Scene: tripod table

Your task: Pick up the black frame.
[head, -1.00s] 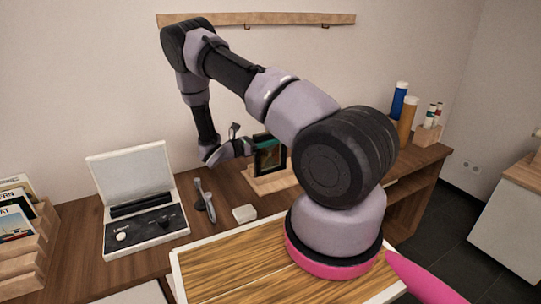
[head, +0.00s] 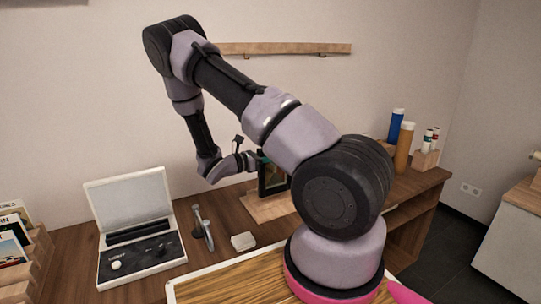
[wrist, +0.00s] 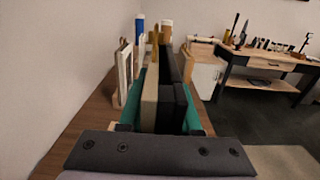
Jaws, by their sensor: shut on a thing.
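The black frame (head: 272,176), with a picture in it, is upright over a light wooden stand (head: 270,206) on the brown desk in the head view. My gripper (head: 258,160) is at its upper left part and shut on it. In the wrist view the dark frame (wrist: 174,88) stands edge-on between my teal fingers (wrist: 163,115). A beige panel (wrist: 150,100) shows between the left finger and the dark part; I cannot tell if it belongs to the frame. My arm hides part of the stand's right side. The frame's lower edge looks slightly raised.
A white-framed item (wrist: 125,72) stands close left of my gripper in the wrist view. An open white case (head: 138,225), a grey tool (head: 203,228) and a small white block (head: 243,241) lie left on the desk. Blue (head: 396,126) and orange (head: 403,146) cylinders stand right. The wall is close behind.

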